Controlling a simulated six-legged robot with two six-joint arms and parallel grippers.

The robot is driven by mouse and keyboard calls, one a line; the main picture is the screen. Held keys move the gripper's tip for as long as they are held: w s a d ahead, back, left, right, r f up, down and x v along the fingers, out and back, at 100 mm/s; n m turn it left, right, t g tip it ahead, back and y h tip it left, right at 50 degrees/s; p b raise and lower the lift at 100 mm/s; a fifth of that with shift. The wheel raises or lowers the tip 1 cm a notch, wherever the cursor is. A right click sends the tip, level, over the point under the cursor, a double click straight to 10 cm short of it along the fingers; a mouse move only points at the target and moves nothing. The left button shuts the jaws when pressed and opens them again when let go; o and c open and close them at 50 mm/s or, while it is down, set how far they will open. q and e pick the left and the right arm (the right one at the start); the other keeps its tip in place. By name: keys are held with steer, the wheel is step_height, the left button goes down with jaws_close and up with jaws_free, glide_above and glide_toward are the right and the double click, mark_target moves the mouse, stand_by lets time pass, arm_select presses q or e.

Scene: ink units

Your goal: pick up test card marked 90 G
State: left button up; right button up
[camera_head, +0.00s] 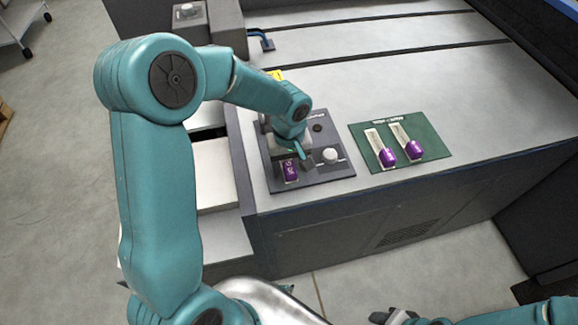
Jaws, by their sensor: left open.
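A green mat (437,150) on the grey worktop holds two pale cards with purple ends, a left one (375,141) and a right one (401,134). Another purple piece with small white marking (290,170) is on the dark board (318,180), left of the mat. The markings are too small to read, so I cannot tell which card is 90 G. My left gripper (299,151) is open over the dark board, just above the purple piece, and partly hides the board. My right gripper (386,316) shows only partly at the bottom edge; its jaws are unclear.
A round white knob (330,155) and a dark knob (317,128) stand on the board near my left gripper. Pale trays (213,172) lie left of the board. The worktop (385,85) behind the mat is clear, with dark slots across it.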

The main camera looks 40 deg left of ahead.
arm_select(q)
steer(key=c, duration=1.1)
steer(key=shift+r, duration=0.15)
steer(key=shift+c, duration=0.2)
